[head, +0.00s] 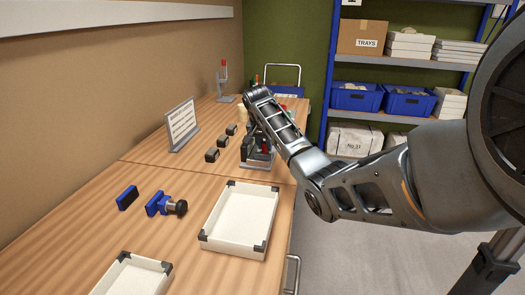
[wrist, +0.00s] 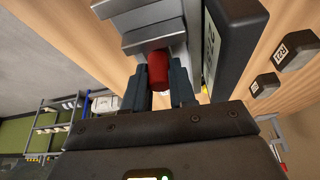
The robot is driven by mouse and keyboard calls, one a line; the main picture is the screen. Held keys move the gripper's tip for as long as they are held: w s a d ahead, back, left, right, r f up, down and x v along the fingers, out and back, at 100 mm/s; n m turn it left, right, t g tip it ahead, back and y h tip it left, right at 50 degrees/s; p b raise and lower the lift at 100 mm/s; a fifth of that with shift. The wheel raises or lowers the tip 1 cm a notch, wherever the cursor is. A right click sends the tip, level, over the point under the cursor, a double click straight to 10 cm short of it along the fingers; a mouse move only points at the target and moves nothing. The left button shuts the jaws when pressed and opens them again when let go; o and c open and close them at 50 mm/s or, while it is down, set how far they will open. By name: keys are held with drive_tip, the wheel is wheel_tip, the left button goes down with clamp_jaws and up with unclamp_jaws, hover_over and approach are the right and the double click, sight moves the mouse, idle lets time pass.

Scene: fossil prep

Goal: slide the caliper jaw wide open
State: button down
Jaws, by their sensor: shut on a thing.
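The caliper is a grey metal tool with a dark display housing; it fills the top of the wrist view (wrist: 150,30), and its display (wrist: 225,45) shows at a steep angle. A red knob (wrist: 157,68) sticks out from its metal part. My gripper (wrist: 160,80) is shut on the red knob, one dark finger on each side of it. In the head view my gripper (head: 262,146) is at the caliper (head: 259,162) on the far part of the bench, and my arm hides much of it. I cannot tell how far the jaw stands open.
Several small black blocks (head: 212,155) and a sign (head: 181,124) stand left of the caliper. A white tray (head: 203,236), a blue block (head: 127,198) and a blue tool with a black knob (head: 165,205) lie nearer. A red-topped stand (head: 223,80) is further back.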

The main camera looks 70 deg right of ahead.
drive_tip(key=d+b, duration=0.1)
drive_tip(key=d, duration=0.1)
drive_tip(key=d+b, duration=0.1)
drive_tip(key=d, duration=0.1)
drive_tip(key=shift+w+d+f, duration=0.15)
drive_tip(key=shift+w+d, duration=0.05)
drive_tip(key=shift+d, duration=0.2)
drive_tip(key=shift+w+d, duration=0.1)
drive_tip(key=shift+d, duration=0.4)
drive_tip(key=c, duration=0.9)
unclamp_jaws()
drive_tip(key=shift+r, duration=0.2)
drive_tip(key=shift+b+v, duration=0.55)
drive_tip(key=shift+v, duration=3.3)
